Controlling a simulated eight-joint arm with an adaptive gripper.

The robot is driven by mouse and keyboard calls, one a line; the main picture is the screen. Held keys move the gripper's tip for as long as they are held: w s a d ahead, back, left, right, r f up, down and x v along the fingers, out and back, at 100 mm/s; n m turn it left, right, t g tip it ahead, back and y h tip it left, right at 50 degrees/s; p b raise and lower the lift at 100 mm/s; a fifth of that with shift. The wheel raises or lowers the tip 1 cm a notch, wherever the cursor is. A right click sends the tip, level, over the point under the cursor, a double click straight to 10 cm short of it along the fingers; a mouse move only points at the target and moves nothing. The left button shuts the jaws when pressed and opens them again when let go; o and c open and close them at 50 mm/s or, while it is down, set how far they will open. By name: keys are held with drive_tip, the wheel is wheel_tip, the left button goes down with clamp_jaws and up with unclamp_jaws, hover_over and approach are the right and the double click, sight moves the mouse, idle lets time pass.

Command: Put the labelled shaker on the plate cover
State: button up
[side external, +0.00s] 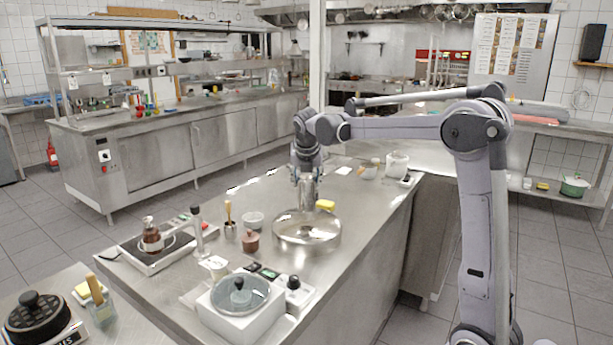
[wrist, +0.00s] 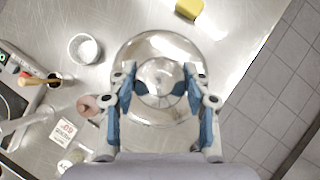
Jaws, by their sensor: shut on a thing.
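My gripper (side external: 307,174) points down over the plate cover (side external: 306,236), a wide, round, shiny metal piece on the steel counter. My gripper is shut on the shaker (side external: 308,192), a silvery metal cylinder held about upright. In the wrist view the blue-padded fingers (wrist: 160,88) hold the shaker (wrist: 160,78) from both sides. The plate cover (wrist: 150,48) spreads around and below it there. The shaker's lower end is over the cover's middle; I cannot tell whether they touch. No label on the shaker can be read.
A yellow sponge (side external: 326,205) lies behind the cover. A white bowl (side external: 253,219), a reddish-brown pot (side external: 251,241) and a metal cup with a brush (side external: 230,228) stand to its left. A scale with a glass lid (side external: 240,294) is nearer the camera. The counter's right edge is close.

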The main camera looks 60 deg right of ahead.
sight(306, 192)
drive_tip(key=shift+f, duration=2)
drive_tip(key=shift+f, duration=0.1)
drive_tip(key=o, duration=1.3)
drive_tip(key=shift+c, duration=0.2)
drive_tip(key=v, duration=1.2)
drive_tip(key=s+a+f+m+t+y, duration=0.1)
drive_tip(key=s+a+f+m+y, duration=0.1)
drive_tip(key=s+a+f+m, duration=0.5)
drive_tip(key=s+a+f+m+t+y, duration=0.2)
drive_tip(key=s+a+f+m, duration=0.5)
drive_tip(key=a+m, duration=0.8)
drive_tip(key=s+m+y, duration=0.1)
drive_tip(key=s+m, duration=0.1)
drive_tip(key=shift+a+m+t+y, duration=0.2)
drive_tip(key=shift+m+t+y, duration=0.1)
